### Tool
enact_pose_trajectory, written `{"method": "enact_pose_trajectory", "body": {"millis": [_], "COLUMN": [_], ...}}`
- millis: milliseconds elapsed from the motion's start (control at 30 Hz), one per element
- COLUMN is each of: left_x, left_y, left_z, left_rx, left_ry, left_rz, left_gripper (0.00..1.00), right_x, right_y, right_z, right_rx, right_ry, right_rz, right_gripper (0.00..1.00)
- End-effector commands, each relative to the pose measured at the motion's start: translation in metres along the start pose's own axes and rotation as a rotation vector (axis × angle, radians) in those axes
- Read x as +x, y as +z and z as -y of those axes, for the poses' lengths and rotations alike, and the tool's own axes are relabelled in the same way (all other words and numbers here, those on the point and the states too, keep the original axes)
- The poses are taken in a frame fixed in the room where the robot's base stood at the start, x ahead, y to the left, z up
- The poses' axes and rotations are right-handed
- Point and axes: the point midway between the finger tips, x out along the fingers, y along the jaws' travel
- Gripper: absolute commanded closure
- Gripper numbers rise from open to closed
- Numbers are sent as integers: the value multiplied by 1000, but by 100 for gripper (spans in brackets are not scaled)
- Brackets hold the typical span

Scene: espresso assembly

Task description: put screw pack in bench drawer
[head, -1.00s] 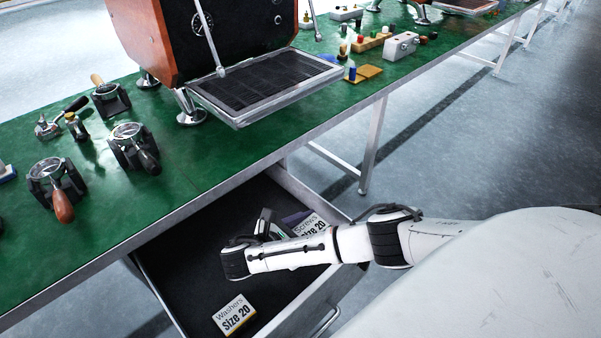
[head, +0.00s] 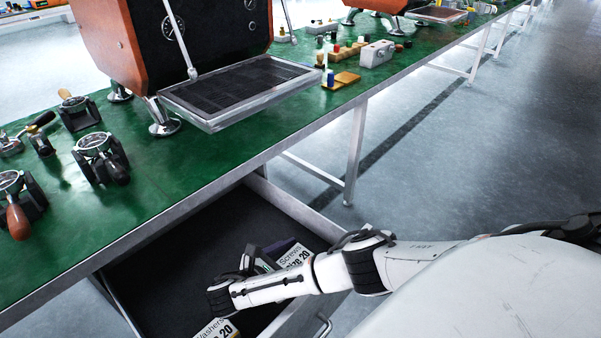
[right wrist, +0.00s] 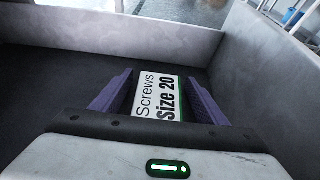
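The screw pack (head: 292,258), a white box labelled "Screws Size 20", is inside the open bench drawer (head: 292,206) near its right side. It also shows in the right wrist view (right wrist: 158,97), lying on the dark drawer floor. My right gripper (head: 268,253) reaches down into the drawer at the pack. In the right wrist view its purple fingers (right wrist: 160,95) stand apart on either side of the pack, with a gap showing on the left. The arm hides part of the pack in the head view. My left gripper is not in view.
A washers pack (head: 217,328) lies in the drawer below my right arm, cut by the picture edge. The green bench (head: 200,165) above carries an espresso machine (head: 165,40) and several portafilters. Drawer walls (right wrist: 255,75) stand close to the right gripper.

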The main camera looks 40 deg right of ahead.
Motion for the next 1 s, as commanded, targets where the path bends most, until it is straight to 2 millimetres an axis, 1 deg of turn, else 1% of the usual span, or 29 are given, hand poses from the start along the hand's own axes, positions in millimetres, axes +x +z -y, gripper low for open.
{"method": "enact_pose_trajectory", "body": {"millis": [267,367,467,600,700,800,900,1000], "left_x": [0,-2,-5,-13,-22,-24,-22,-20], "left_y": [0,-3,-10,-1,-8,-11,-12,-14], "left_z": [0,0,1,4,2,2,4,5], "left_rx": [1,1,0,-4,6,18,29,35], "left_ry": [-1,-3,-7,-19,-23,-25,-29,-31], "left_rz": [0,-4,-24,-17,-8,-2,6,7], "left_gripper": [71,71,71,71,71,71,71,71], "right_x": [-1,-8,-23,-54,-77,-95,-108,-116], "right_y": [0,1,2,2,6,4,2,1], "right_z": [0,0,0,0,0,0,0,0], "right_rx": [0,0,-1,-1,-2,-1,0,0], "right_ry": [0,0,0,1,-1,-1,-1,-1], "right_rz": [0,-1,-2,-3,-1,-1,-1,0], "right_gripper": [33,33,33,33,33,33,33,33]}}
